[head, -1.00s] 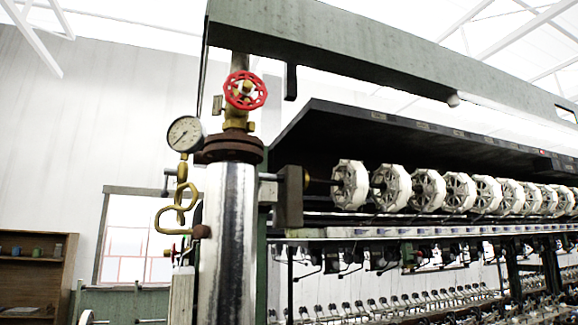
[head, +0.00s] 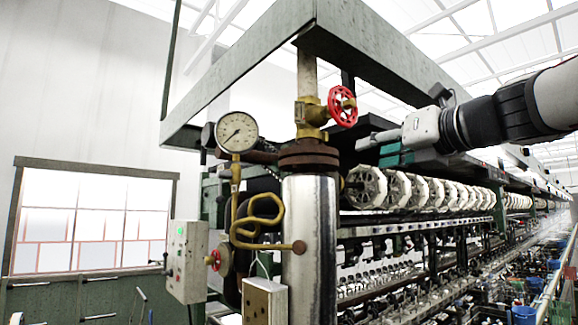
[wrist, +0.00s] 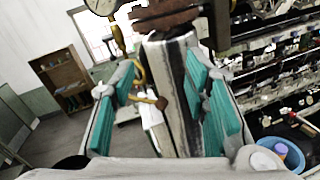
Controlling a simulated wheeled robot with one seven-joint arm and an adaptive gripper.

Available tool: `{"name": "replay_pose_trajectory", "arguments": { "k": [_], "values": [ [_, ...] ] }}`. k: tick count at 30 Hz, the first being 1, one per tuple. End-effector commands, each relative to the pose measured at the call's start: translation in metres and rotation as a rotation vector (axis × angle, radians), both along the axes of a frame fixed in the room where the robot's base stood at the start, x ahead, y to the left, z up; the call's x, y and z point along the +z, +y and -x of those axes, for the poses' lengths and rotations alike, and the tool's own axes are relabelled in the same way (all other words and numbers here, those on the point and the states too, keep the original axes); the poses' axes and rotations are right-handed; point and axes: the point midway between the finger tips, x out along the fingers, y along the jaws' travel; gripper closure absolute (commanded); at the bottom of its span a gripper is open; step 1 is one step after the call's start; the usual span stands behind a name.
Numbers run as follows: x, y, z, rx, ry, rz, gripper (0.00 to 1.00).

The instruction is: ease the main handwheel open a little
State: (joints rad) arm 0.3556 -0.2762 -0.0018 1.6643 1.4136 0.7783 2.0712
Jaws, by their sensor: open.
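The red main handwheel (head: 342,106) sits on a brass valve (head: 311,112) above the flanged silver column (head: 309,245), and faces right in the head view. My gripper (head: 368,146) is to the right of the handwheel and a little below it, apart from it in the picture. In the wrist view my gripper (wrist: 163,85) is open, its teal-padded fingers spread with nothing held. The silver column (wrist: 172,95) shows between the fingers, beyond them. The brown flange (wrist: 165,17) is at the top edge. The handwheel does not show in the wrist view.
A pressure gauge (head: 237,132) and curled brass pipe (head: 262,222) stand left of the column. A smaller red handwheel (head: 213,260) is lower, by a grey control box (head: 187,260). A green beam (head: 385,45) runs overhead. White reels (head: 398,187) line the machine at right.

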Motion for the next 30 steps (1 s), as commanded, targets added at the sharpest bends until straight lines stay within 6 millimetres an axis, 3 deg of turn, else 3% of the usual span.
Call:
{"name": "replay_pose_trajectory", "arguments": {
  "k": [1, 3, 8, 14, 30],
  "values": [
    [0.031, -0.012, 0.001, -0.011, -0.006, -0.137, 0.58],
    [0.06, -0.024, 0.001, -0.01, -0.012, -0.31, 0.58],
    [0.1, -0.041, 0.003, 0.01, -0.023, -0.55, 0.58],
    [0.112, -0.042, -0.006, 0.02, -0.022, -0.616, 0.58],
    [0.137, -0.01, -0.09, 0.023, -0.021, -0.612, 0.58]
  ]
}}
